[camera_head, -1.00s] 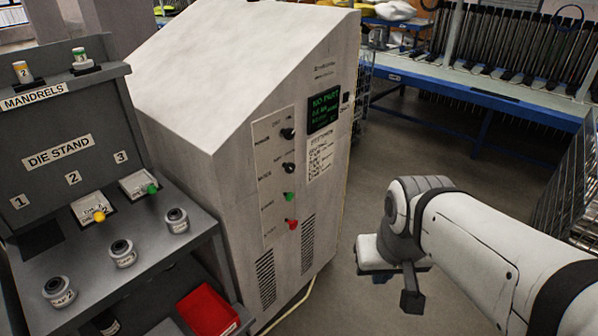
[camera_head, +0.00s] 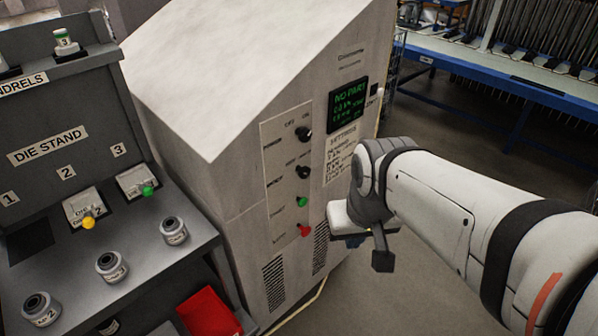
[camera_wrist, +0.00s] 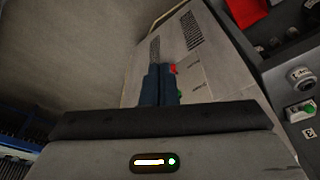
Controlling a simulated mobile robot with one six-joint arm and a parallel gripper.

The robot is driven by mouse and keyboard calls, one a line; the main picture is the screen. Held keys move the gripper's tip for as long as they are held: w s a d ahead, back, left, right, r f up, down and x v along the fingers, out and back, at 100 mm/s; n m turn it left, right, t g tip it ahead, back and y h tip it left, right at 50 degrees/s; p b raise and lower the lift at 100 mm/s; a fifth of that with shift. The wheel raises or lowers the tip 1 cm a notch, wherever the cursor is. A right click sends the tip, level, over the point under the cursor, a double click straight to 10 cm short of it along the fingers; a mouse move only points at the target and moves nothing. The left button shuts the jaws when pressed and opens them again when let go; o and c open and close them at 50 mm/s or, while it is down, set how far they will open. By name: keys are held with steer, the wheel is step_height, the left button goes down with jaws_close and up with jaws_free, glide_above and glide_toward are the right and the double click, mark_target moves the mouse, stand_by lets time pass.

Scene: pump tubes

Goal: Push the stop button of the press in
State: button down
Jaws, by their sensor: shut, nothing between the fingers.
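The press (camera_head: 235,130) is a large pale cabinet with a sloped top. Its front panel carries dark knobs, a green button (camera_head: 302,201) and below it the red stop button (camera_head: 305,230). My gripper's white hand (camera_head: 345,215) is to the right of the red button in the head view, apart from it in the picture. In the wrist view my gripper (camera_wrist: 159,68) shows two dark blue fingers, shut and empty. The red button (camera_wrist: 173,69) peeks out just right of the fingertips, partly hidden by them. I cannot tell whether they touch.
The grey die stand (camera_head: 30,250) stands left of the press, with several dies on it. A red bin (camera_head: 207,312) sits low between them. A blue bench (camera_head: 490,75) is at the back right. Open floor lies right of the press.

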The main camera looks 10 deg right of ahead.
mark_target(308, 232)
steer(key=w+a+f+m+g+y+b, duration=0.15)
steer(key=w+f+m+y+b, duration=0.35)
steer(key=f, duration=0.5)
steer(key=w+a+f+m+g+y+b, duration=0.1)
steer(key=w+a+f+m+y+b, duration=0.15)
steer(key=f+m+y+b, duration=0.65)
steer(key=w+d+f+m+t+h+b, duration=0.1)
steer(key=w+d+f+m+t+b, duration=0.1)
steer(key=w+d+f+m+t, duration=0.3)
steer(key=w+d+f+m+t+h+b, duration=0.1)
steer(key=w+d+f+m+t+b, duration=0.2)
steer(key=w+d+f+m+t, duration=0.2)
steer(key=d+f+m+t, duration=0.3)
steer(key=f, duration=0.4)
steer(key=shift+w+f+m, duration=0.3)
steer(key=shift+w+f, duration=0.05)
steer(key=x, duration=0.4)
steer(key=b+x, duration=0.1)
steer(key=x, duration=0.8)
steer(key=shift+f+b, duration=0.25)
steer(key=shift+b, duration=0.15)
steer(key=shift+w+a, duration=0.3)
steer(key=shift+w, duration=0.1)
